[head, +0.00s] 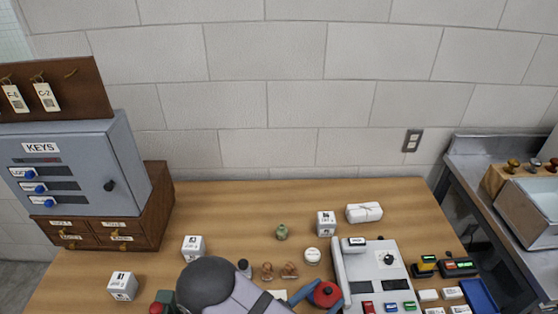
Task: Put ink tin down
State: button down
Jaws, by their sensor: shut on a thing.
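My gripper (322,295) is at the bottom centre of the head view, at the end of my grey arm. Its blue fingers are shut around a round red thing with a dark spot on top, which I take to be the ink tin (327,290). Its underside is hidden, so I cannot tell whether it touches the table. The wooden table (245,210) lies below and behind it.
A grey device (365,258) with buttons stands just right of my gripper. Close behind are a round white lidded thing (312,256) and small brown stamps (289,271). White boxes (326,222) and a green jar (281,232) stand farther back.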

jog(key=w+d+r+n+t+y, duration=0.2)
jog(key=w+n+t+y, duration=0.1)
jog(key=w+y, duration=0.1)
jog(key=shift+w+d+r+n, duration=0.2)
jog(key=shift+w+r+n, duration=0.15)
jog(key=shift+w, duration=0.3)
dwell(0.6)
jog(key=shift+t, duration=0.3)
